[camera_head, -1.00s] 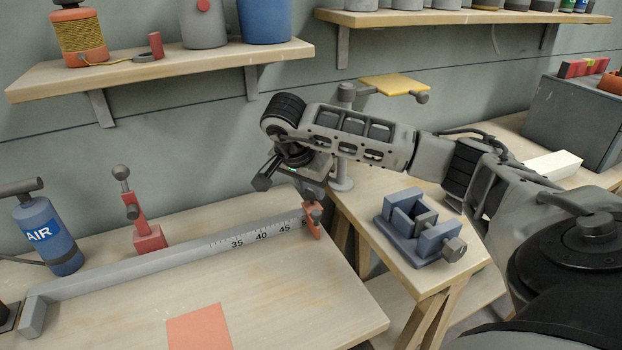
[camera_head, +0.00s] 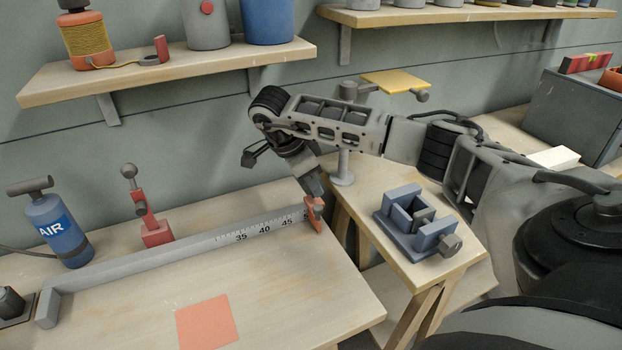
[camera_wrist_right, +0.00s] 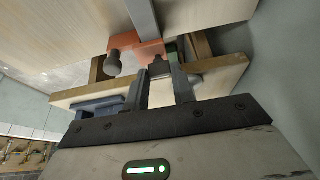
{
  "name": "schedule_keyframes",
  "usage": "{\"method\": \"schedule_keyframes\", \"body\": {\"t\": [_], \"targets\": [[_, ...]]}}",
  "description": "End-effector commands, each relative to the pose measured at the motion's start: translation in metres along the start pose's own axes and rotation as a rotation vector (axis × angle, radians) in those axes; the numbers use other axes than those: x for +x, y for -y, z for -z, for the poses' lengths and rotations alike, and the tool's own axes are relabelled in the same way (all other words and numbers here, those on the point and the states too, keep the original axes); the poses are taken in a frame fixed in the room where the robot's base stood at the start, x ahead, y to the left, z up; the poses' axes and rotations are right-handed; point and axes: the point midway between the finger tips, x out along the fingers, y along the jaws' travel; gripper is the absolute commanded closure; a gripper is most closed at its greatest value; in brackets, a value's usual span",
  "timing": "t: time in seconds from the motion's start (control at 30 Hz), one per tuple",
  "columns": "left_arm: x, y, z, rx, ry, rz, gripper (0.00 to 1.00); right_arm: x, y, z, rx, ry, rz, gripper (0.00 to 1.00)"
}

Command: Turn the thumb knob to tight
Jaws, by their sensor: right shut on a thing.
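An orange stop (camera_head: 314,217) sits at the right end of the grey ruled bar (camera_head: 160,258); it also shows in the right wrist view (camera_wrist_right: 150,48). A small dark thumb knob (camera_wrist_right: 160,66) stands on the stop, between the fingers of my right gripper (camera_wrist_right: 161,76). In the head view my right gripper (camera_head: 314,190) reaches down to the stop from above and hides the knob. It is shut on the knob. A grey round-headed peg (camera_wrist_right: 114,64) sticks out of the stop beside the fingers. No tight mark is readable. My left gripper is not in view.
A blue vise-like block (camera_head: 418,228) stands on the side bench to the right. A red stand (camera_head: 155,232) and a blue air bottle (camera_head: 60,232) stand behind the bar. An orange square (camera_head: 207,322) lies in front. The bench between is clear.

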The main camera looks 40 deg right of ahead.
Motion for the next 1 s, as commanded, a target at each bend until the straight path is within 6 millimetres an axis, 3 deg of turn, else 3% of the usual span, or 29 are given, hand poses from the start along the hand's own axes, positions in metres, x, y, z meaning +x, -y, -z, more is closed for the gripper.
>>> {"method": "schedule_keyframes", "body": {"t": [0.37,0.4,0.47,0.5,0.83,1.0], "targets": [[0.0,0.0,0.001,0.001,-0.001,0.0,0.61,-0.001,0.001,0.0,0.008,0.002,0.001,0.97],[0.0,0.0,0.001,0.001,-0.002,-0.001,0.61,-0.001,0.001,0.0,0.007,0.002,0.001,0.72],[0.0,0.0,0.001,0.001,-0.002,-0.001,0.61,-0.001,0.001,0.0,0.007,0.002,0.001,0.55],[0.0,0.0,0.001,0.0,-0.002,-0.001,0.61,-0.001,0.001,0.0,0.007,0.002,0.001,0.53],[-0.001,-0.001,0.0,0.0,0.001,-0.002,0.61,-0.004,0.001,0.0,0.005,0.002,0.001,0.53],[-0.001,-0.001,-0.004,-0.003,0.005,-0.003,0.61,-0.028,0.002,-0.001,0.005,0.004,0.006,0.53]]}}
